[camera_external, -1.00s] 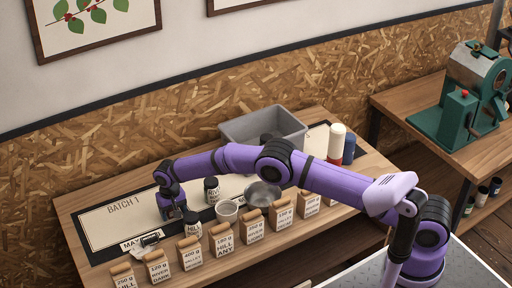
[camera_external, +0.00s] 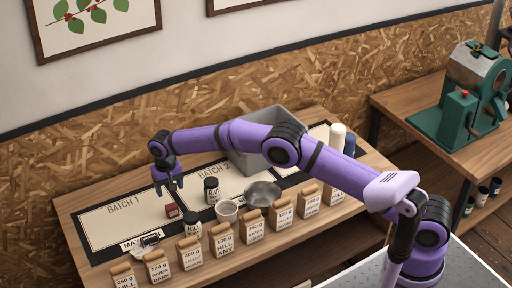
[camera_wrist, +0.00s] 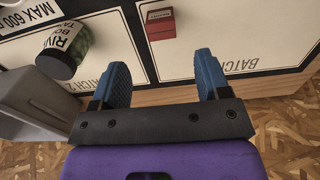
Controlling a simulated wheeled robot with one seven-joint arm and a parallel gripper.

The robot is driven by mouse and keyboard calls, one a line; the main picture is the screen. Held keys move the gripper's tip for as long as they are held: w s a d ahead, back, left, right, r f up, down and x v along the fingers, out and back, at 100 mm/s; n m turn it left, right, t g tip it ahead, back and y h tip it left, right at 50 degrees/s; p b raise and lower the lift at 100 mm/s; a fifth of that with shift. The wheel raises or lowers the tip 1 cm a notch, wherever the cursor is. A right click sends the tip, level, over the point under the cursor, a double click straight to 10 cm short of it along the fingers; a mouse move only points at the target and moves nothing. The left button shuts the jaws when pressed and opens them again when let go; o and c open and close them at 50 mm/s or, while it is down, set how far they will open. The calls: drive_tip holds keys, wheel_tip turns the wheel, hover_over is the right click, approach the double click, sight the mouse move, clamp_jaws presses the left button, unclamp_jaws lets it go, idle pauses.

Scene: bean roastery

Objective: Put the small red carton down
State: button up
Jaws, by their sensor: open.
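The small red carton (camera_external: 172,211) stands on the mat at the right end of the cream BATCH 1 panel (camera_external: 110,221). It also shows at the top of the wrist view (camera_wrist: 160,23), inside the panel near the dark dividing strip. My gripper (camera_external: 169,188) is above the carton and apart from it. In the wrist view its two blue fingers (camera_wrist: 160,65) are spread with nothing between them.
A dark jar (camera_external: 211,190) stands right of the carton, and another jar (camera_external: 193,224) stands in front. A cup (camera_external: 227,211), a metal bowl (camera_external: 263,194) and a grey bin (camera_external: 240,157) are further right. Several labelled bags (camera_external: 191,254) line the front edge.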

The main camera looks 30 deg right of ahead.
drive_tip(key=shift+r, duration=0.15)
drive_tip(key=d+r+t, duration=0.1)
drive_tip(key=d+r, duration=1.2)
drive_tip(key=r, duration=0.5)
drive_tip(key=s+d+r+t+y, duration=0.1)
drive_tip(key=s+d+r, duration=0.4)
drive_tip(key=d+r, duration=0.3)
drive_tip(key=s+d+r, duration=0.5)
drive_tip(key=d+r, duration=0.1)
drive_tip(key=d, duration=0.3)
drive_tip(key=s+d+r+t, duration=0.1)
drive_tip(key=s+d+r, duration=0.2)
drive_tip(key=s+d, duration=0.45)
drive_tip(key=s+d+r+t, duration=0.1)
drive_tip(key=s+d+r, duration=0.1)
drive_tip(key=s+d, duration=0.5)
drive_tip(key=s+d+f, duration=0.3)
drive_tip(key=s, duration=0.8)
drive_tip(key=s+d+f+t+h, duration=0.1)
drive_tip(key=s+d+f, duration=0.2)
drive_tip(key=s, duration=0.8)
drive_tip(key=shift+d+f, duration=0.2)
drive_tip(key=shift+f, duration=0.2)
